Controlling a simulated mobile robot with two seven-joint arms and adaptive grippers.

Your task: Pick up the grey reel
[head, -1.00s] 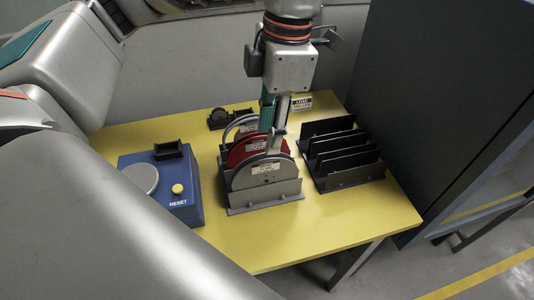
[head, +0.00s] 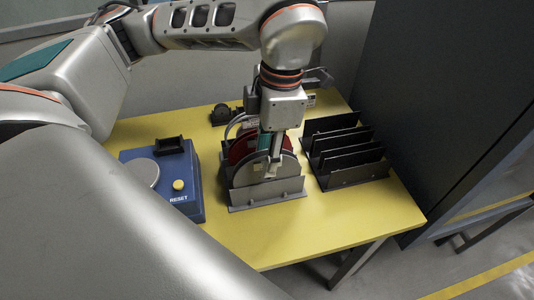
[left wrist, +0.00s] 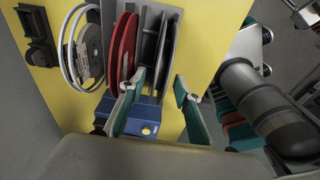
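The grey reel (head: 246,173) stands upright in the front slot of a grey rack (head: 268,194) on the yellow table. It also shows edge-on in the left wrist view (left wrist: 153,52). A red reel (head: 241,147) stands just behind it. My left gripper (head: 269,160) points down over the rack, with one finger in front of the grey reel and the other behind it. In the left wrist view its teal-padded fingers (left wrist: 158,80) are apart, with the grey reel between their lines; contact cannot be told. My right gripper is not in view.
A blue box (head: 178,205) with a yellow button stands left of the rack. A black slotted rack (head: 350,172) stands empty to the right. A pale reel (left wrist: 88,50) sits beyond the red one. The table (head: 335,222) is clear in front.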

